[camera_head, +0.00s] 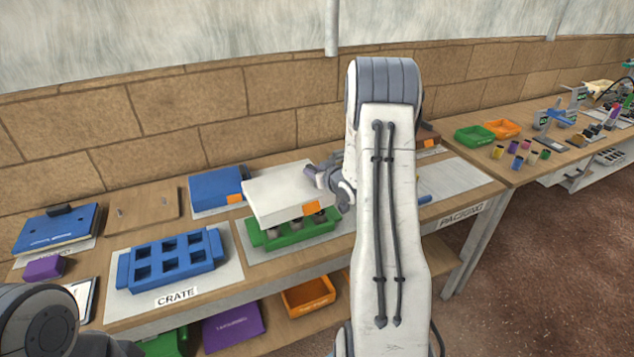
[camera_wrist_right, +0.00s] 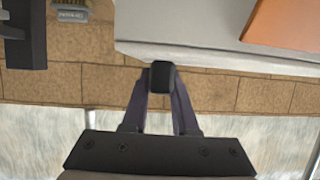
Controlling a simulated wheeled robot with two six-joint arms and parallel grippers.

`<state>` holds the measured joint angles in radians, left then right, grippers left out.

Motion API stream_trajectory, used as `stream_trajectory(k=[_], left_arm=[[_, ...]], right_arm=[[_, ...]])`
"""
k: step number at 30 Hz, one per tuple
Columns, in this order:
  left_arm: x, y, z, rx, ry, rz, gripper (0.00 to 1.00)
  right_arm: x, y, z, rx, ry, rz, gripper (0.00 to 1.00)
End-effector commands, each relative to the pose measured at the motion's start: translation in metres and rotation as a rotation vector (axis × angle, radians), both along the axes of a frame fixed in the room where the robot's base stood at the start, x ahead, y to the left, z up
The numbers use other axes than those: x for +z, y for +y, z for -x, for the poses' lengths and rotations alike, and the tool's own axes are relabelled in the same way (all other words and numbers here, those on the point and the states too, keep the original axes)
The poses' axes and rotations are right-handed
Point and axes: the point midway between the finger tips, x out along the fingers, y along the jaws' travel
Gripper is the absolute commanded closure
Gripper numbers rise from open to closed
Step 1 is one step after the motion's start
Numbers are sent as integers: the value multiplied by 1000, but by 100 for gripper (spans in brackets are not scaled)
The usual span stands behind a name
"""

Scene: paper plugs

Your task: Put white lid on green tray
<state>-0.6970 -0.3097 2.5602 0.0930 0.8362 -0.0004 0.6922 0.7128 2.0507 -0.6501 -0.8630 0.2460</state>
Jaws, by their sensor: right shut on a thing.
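The white lid (camera_head: 287,191) has an orange tag at its front right corner. It is slightly tilted and held over the green tray (camera_head: 297,238), with a gap between them at the front. Several grey round pieces show in the tray beneath it; the lid hides the tray's back. My right gripper (camera_head: 318,178) is shut on the lid's right edge. In the right wrist view the gripper (camera_wrist_right: 160,76) meets the edge of the lid (camera_wrist_right: 210,50), whose orange tag is at the upper right. My left gripper is out of view.
A blue crate (camera_head: 143,277) with square holes stands left of the green tray. A blue lid (camera_head: 216,186) with an orange tag lies behind. A wooden board (camera_head: 140,208) and purple block (camera_head: 44,268) are farther left. My right arm hides part of the table.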

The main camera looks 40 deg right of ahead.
Motion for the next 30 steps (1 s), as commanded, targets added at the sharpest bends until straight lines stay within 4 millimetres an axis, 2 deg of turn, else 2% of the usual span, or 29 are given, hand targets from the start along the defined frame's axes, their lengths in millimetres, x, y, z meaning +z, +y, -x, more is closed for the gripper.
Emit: stream_trajectory(k=[1,4,17,23,30], left_arm=[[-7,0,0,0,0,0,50],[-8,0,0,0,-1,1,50],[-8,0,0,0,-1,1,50],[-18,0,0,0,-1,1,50],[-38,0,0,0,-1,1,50]], right_arm=[[1,-8,-1,-32,-4,3,100],[4,-15,-1,-65,-1,1,100],[6,-14,0,-68,-5,-4,100],[-6,-14,0,-67,-4,-4,100],[-30,-14,0,-67,-3,-4,100]])
